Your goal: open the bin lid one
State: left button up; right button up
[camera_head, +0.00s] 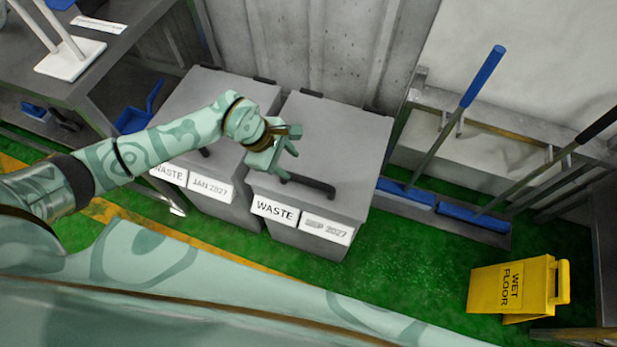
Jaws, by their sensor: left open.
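Two grey waste bins with flat lids stand side by side against the wall. The left bin (222,205) has its lid (190,92) down, with my left arm across it. The right bin (306,240) also has its lid (335,130) down, with a dark bar handle (312,186) near its front edge. My left gripper (287,160) is open and empty, over the left part of the right bin's lid, just above and left of the handle. I cannot tell whether its fingers touch the lid. My right gripper is not in view.
Blue-headed brooms (465,100) lean on a rack to the right of the bins.

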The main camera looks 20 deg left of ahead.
aim_at(308, 181)
pick_arm(q)
jog(key=b+x, duration=0.3)
jog(key=x, duration=0.6)
jog(key=shift+d+f, duration=0.1)
jog(key=shift+f, duration=0.25)
jog(key=shift+d+f, duration=0.25)
jog(key=shift+f, duration=0.25)
jog(key=shift+w+r, duration=0.1)
grip_shut()
